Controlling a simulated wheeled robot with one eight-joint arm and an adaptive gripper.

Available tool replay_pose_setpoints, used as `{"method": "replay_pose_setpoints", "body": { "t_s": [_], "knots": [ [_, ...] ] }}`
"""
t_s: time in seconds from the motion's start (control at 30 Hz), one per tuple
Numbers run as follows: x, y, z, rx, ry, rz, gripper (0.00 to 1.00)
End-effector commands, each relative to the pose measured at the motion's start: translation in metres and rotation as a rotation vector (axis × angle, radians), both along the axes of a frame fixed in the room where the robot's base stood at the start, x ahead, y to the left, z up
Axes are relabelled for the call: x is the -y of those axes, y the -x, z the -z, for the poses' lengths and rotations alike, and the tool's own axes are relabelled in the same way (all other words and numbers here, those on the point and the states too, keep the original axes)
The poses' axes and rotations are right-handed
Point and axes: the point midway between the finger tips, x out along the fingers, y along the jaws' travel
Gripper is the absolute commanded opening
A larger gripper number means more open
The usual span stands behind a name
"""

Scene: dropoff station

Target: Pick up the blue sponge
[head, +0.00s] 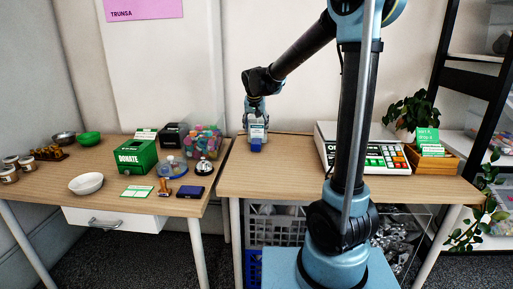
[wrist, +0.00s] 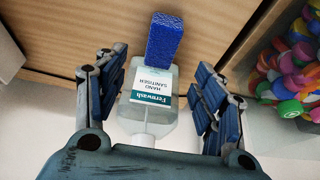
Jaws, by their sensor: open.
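The blue sponge (head: 256,146) is on the right-hand table (head: 235,178), close in front of a clear hand sanitizer bottle (head: 257,130). In the wrist view the sponge (wrist: 164,40) lies beyond the bottle (wrist: 152,108) and overlaps its edge; I cannot tell whether they touch. My gripper (head: 257,104) is above the bottle, pointing down. In the wrist view its fingers (wrist: 163,88) are spread apart on either side of the bottle, with the sponge further out, near the fingertip ends. Nothing is held.
A clear bin of colourful caps (head: 207,140) stands left of the bottle on the neighbouring table, also at right in the wrist view (wrist: 292,65). A cash register (head: 345,155) stands to the right. The table between bottle and register is bare.

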Motion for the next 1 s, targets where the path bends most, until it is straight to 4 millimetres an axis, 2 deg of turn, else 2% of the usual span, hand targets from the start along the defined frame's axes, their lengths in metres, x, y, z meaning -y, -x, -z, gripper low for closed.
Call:
{"method": "replay_pose_setpoints", "body": {
  "t_s": [0.23, 0.57, 1.0],
  "knots": [
    [0.0, -0.015, 0.035, 0.0, 0.0, -0.001, 0.63],
    [0.001, -0.022, 0.052, 0.0, 0.0, 0.0, 0.63],
    [-0.001, -0.041, 0.092, 0.0, 0.0, 0.0, 0.63]
  ]
}}
